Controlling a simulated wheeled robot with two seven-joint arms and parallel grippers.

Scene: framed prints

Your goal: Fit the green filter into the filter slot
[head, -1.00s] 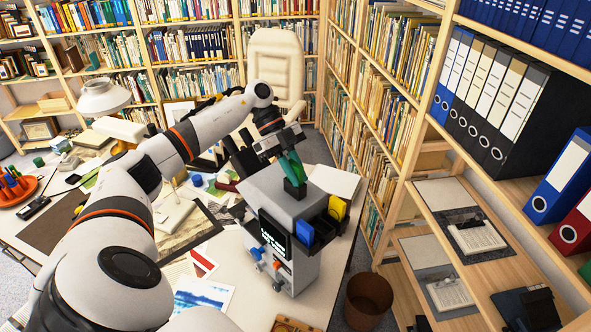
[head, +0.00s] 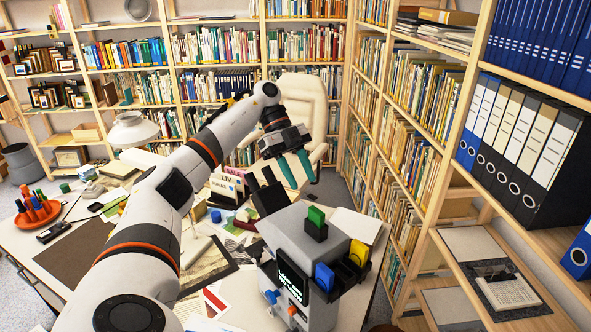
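The green filter (head: 316,216) stands upright in a black holder (head: 315,232) on top of a grey machine (head: 290,235). Its lower part is hidden by the holder, so I cannot tell how deep it sits. My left gripper (head: 298,170) is above and behind the filter, apart from it. Its two teal fingers are spread with nothing between them. My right gripper is not in view.
A blue filter (head: 324,277) and a yellow filter (head: 358,252) sit in black holders at the machine's right side. A dark two-pronged object (head: 269,198) stands close behind the machine's left corner. Shelves (head: 460,200) rise on the right.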

